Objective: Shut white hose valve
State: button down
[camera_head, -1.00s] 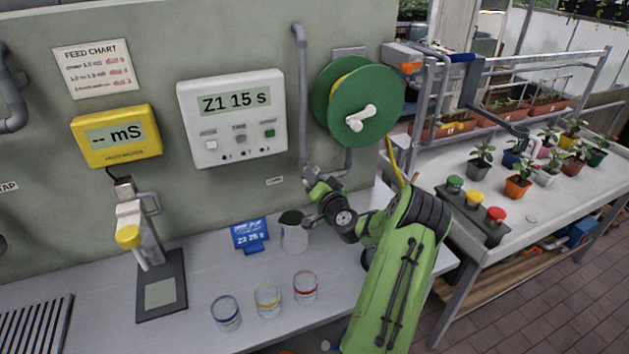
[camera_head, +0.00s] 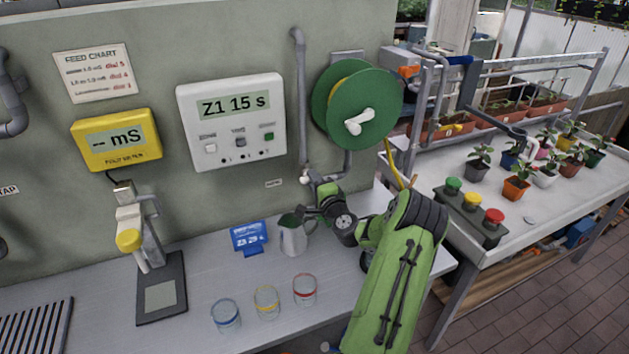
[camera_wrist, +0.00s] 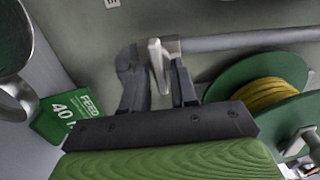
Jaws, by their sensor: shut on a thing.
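The white hose valve lever (camera_wrist: 158,65) stands at the end of a grey pipe on the wall, in the wrist view. My gripper (camera_wrist: 156,82) has its two dark fingers closed around the lever, one on each side. In the head view the white valve (camera_head: 304,179) is a small spot at the foot of the wall pipe, and my gripper (camera_head: 311,185) reaches it from the right, partly hidden by its own body. The green hose reel (camera_head: 362,103) with yellow hose hangs to the upper right.
A metal jug (camera_head: 293,240) stands close below my gripper. A blue sign (camera_head: 250,236) and several glasses sit on the bench. The yellow hose hangs near my arm. A green feed card (camera_wrist: 62,112) shows in the wrist view.

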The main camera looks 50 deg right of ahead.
jog(key=shift+m, duration=0.4)
jog(key=c, duration=1.2)
grip_release()
jog(key=shift+o, duration=0.2)
jog(key=b+v, duration=0.4)
jog(key=v, duration=1.1)
jog(key=shift+s+a, duration=0.15)
jog(key=shift+s, duration=0.2)
jog(key=shift+f, duration=0.1)
